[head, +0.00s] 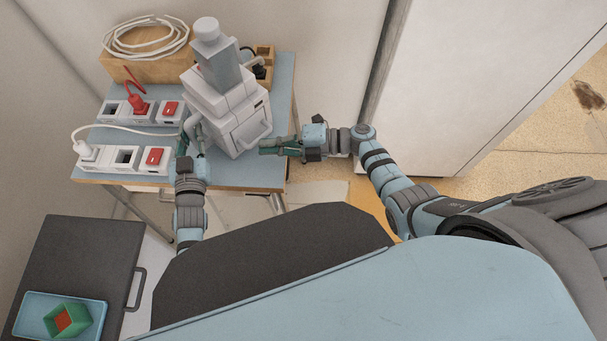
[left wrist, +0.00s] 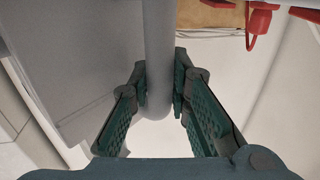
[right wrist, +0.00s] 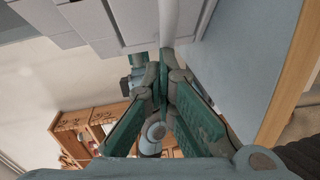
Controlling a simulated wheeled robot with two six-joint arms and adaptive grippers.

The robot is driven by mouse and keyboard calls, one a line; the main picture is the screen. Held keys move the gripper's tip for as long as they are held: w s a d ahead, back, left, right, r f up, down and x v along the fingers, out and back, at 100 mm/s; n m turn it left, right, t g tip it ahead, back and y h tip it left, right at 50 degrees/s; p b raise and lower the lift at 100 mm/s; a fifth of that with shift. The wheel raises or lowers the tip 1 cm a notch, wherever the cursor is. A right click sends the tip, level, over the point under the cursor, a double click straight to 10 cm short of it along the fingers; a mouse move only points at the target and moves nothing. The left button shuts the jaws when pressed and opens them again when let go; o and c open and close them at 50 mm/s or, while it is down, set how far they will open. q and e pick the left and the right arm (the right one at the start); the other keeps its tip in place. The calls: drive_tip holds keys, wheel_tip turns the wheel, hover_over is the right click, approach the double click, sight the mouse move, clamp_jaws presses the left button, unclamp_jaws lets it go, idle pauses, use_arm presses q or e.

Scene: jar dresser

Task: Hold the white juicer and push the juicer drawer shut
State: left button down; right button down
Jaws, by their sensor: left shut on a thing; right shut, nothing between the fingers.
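The white juicer (head: 215,92) with a grey upper part stands upright on the blue table. Its drawer (head: 250,131), with a white bar handle, faces the lower right; how far it stands out is hard to tell. My left gripper (head: 188,143) is at the juicer's left side, shut on its grey side handle (left wrist: 158,60). My right gripper (head: 266,147) is shut and empty, just right of the drawer front. In the right wrist view its closed tips (right wrist: 167,62) are at the end of a white bar (right wrist: 169,20); whether they touch it is unclear.
Power strips (head: 125,160) with red switches lie on the table (head: 235,178) left of the juicer. A wooden box (head: 150,68) with a coiled white cable is behind. A white cabinet (head: 470,70) stands right. A blue tray (head: 32,310) is lower left.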

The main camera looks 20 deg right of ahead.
use_arm(q)
drive_tip(key=shift+f, duration=0.1)
use_arm(e)
drive_tip(key=s, duration=0.1)
drive_tip(key=s+d, duration=0.1)
drive_tip(key=s, duration=0.1)
drive_tip(key=shift+s+d+r, duration=0.25)
drive_tip(key=shift+s+r, duration=0.15)
drive_tip(key=v, duration=1)
drive_tip(key=shift+w, duration=0.1)
use_arm(q)
drive_tip(key=c, duration=1.4)
unclamp_jaws()
